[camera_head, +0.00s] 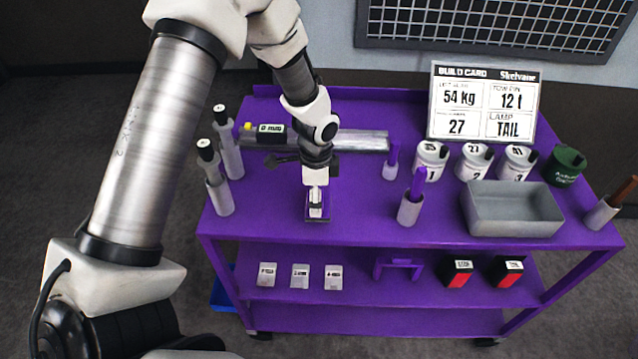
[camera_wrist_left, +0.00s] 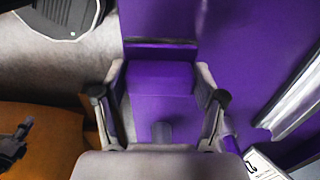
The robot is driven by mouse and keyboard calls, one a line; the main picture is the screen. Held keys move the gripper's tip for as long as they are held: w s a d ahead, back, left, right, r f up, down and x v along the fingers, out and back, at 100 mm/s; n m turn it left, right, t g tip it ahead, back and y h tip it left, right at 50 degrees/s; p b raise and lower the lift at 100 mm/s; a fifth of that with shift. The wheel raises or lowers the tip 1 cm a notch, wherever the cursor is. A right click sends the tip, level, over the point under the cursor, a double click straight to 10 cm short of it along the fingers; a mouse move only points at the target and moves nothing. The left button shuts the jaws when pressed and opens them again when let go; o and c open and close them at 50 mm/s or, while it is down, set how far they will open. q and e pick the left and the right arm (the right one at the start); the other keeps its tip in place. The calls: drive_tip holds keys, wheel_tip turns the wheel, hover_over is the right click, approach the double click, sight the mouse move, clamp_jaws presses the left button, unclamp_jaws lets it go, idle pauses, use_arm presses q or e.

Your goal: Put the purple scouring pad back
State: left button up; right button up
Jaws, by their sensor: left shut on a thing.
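The purple scouring pad (camera_wrist_left: 160,80) shows as a purple block between the two fingers in the left wrist view. My left gripper (camera_wrist_left: 160,100) is shut on it, with one finger at each side. In the head view my left gripper (camera_head: 316,205) points down over the left part of the purple cart's top (camera_head: 270,205). The pad (camera_head: 325,214) shows there as a small dark-edged purple patch at the fingertips. Purple on purple hides whether it touches the top. My right gripper is not in view.
Two grey bottles (camera_head: 218,190) stand to the left. A metal bar (camera_head: 350,141) lies behind. Cups with purple handles (camera_head: 409,208), numbered white canisters (camera_head: 431,160), a grey tray (camera_head: 512,210) and a card (camera_head: 484,100) are to the right. The lower shelf holds labelled blocks (camera_head: 300,275).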

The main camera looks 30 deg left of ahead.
use_arm(q)
drive_tip(key=w+a, duration=0.1)
drive_tip(key=w+a+p, duration=0.1)
drive_tip(key=w, duration=0.1)
drive_tip(key=w+a+f, duration=0.1)
drive_tip(key=w, duration=0.1)
drive_tip(key=shift+w+a+f, duration=0.1)
drive_tip(key=shift+w, duration=0.15)
drive_tip(key=f+p, duration=0.1)
drive_tip(key=f, duration=0.2)
drive_tip(key=shift+s+p, duration=0.3)
drive_tip(key=shift+p, duration=0.1)
drive_tip(key=shift+w+f, duration=0.25)
drive_tip(key=shift+f, duration=0.05)
drive_tip(key=o, duration=1)
drive_tip(key=shift+r, duration=0.1)
drive_tip(key=shift+o, duration=0.5)
drive_tip(key=shift+s, duration=0.15)
